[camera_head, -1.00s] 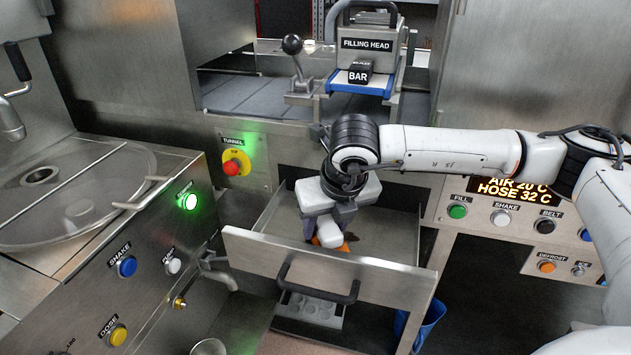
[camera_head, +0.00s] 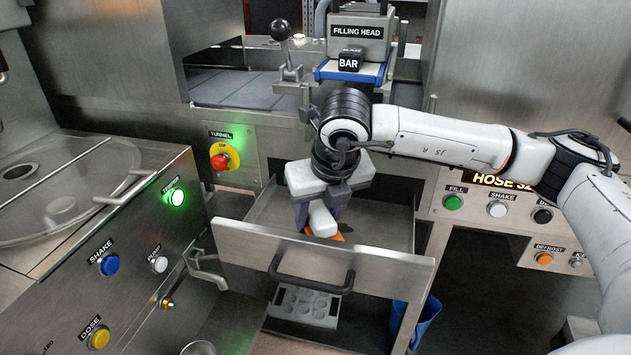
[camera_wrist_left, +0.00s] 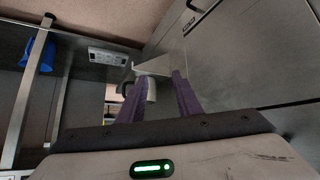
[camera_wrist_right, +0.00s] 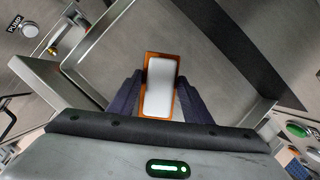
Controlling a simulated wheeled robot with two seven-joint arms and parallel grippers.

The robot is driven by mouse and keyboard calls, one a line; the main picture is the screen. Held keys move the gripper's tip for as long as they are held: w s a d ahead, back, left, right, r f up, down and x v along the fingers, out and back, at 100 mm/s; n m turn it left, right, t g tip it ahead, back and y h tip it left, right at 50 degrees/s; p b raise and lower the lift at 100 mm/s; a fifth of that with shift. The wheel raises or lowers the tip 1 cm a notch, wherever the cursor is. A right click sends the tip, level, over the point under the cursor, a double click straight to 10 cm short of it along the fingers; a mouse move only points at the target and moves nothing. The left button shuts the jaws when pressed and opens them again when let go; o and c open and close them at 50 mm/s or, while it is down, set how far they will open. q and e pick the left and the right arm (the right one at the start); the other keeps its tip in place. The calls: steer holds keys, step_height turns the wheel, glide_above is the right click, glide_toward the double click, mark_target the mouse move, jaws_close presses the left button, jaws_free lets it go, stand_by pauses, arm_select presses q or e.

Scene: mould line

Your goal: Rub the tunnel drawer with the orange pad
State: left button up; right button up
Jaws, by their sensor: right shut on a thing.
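The tunnel drawer (camera_head: 390,272) is pulled open below the red stop button. Its grey inside also shows in the right wrist view (camera_wrist_right: 110,55). My right gripper (camera_head: 319,214) reaches down into the drawer from above. It is shut on the white grip block of the orange pad (camera_head: 338,238), whose orange rim shows in the right wrist view (camera_wrist_right: 150,58). The pad is low inside the drawer, behind the front panel; I cannot tell whether it touches the floor. My left gripper (camera_wrist_left: 155,95) is open and empty in its wrist view, outside the head view.
The drawer handle (camera_head: 310,283) juts from the front panel. A tap (camera_head: 205,268) and the round bowl (camera_head: 60,190) are to the left. A grey tray with round hollows (camera_head: 303,305) is below the drawer, and a blue container (camera_head: 428,318) stands at lower right.

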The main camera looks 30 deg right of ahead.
step_height(320, 180, up, 3)
steer(key=shift+s+f+p, duration=0.1)
steer(key=shift+s+p, duration=0.05)
steer(key=shift+p, duration=0.2)
steer(key=shift+r+p, duration=0.4)
steer(key=shift+r, duration=0.35)
step_height(320, 180, up, 2)
steer(key=shift+r+p, duration=0.15)
steer(key=shift+p, duration=0.4)
steer(key=shift+r, duration=0.35)
arm_select(q)
steer(key=shift+s+a+r, duration=0.3)
steer(key=shift+s+r, duration=0.1)
steer(key=shift+r, duration=0.3)
steer(key=shift+r, duration=0.15)
